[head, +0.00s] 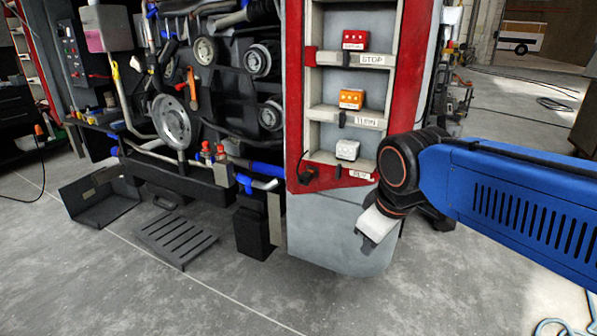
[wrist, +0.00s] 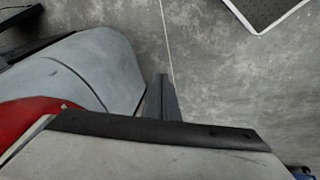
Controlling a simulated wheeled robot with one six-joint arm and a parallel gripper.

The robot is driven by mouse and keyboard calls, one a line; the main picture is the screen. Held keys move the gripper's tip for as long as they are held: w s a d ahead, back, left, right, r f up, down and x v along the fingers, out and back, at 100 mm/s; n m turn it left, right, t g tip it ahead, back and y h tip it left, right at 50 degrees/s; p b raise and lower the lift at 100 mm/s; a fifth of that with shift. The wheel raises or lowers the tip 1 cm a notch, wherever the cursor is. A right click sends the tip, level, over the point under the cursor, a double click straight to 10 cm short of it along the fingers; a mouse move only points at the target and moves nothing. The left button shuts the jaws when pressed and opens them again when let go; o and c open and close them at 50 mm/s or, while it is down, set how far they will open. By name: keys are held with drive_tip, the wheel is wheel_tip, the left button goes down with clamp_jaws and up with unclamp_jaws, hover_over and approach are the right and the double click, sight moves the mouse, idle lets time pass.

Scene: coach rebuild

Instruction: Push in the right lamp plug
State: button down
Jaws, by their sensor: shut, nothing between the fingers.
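Three lamps stand on shelves in a red-framed panel in the head view: a red lamp (head: 354,40) by a STOP label, an orange lamp (head: 351,98) by a TURN label, and a white lamp (head: 347,149) by the lowest label. A black plug-like piece (head: 306,175) with a cable sits at the panel's lower left. Small dark pieces (head: 346,88) are at the shelf edges; I cannot tell which is the right plug. My gripper (head: 366,247) points down in front of the grey lower panel, below the shelves. In the wrist view its fingers (wrist: 161,96) are shut and empty.
An engine (head: 205,85) stands open left of the panel. A slotted black plate (head: 177,240) and a black box (head: 253,232) lie low beside it. Free concrete floor (head: 190,300) lies in front. A dark mat (wrist: 268,10) shows in the wrist view.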

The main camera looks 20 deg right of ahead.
drive_tip(key=w+a+r+n+h, duration=0.1)
drive_tip(key=w+a+r+n, duration=0.3)
drive_tip(key=w+n, duration=0.3)
drive_tip(key=w+a+r+n, duration=0.4)
drive_tip(key=w+n, duration=0.3)
drive_tip(key=w, duration=0.2)
drive_tip(key=w+a+r+n+g+h, duration=0.1)
drive_tip(key=w+a+r+n, duration=0.3)
drive_tip(key=w+n, duration=0.3)
drive_tip(key=shift+w+a+r+n+h, duration=0.3)
drive_tip(key=shift+w+a+r+n, duration=0.15)
drive_tip(key=shift+w, duration=0.25)
drive_tip(key=shift+f, duration=0.1)
approach(301, 180)
wheel_tip(301, 180, down, 5)
drive_tip(key=shift+w+d, duration=0.65)
drive_tip(key=shift+d, duration=0.05)
